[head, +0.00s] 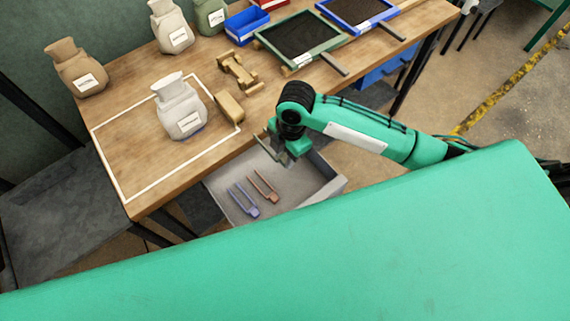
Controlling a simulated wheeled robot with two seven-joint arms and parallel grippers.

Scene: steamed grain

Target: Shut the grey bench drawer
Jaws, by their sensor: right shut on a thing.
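The grey bench drawer (228,180) is open and sticks out from under the front edge of the wooden bench (130,165). A blue clip-like piece (243,200) and a brown one (264,186) lie on its floor. My right gripper (271,154) is over the inner end of the drawer, close to the bench edge. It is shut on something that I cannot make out. The drawer's outer end is partly hidden behind my green body. My left gripper is not in view.
A pale sack (182,112) stands inside a white outline on the bench. A wooden block (229,108), a wooden piece (238,72), framed trays (302,38), a blue bin (246,27) and more sacks (76,70) stand behind. The outlined area's front is clear.

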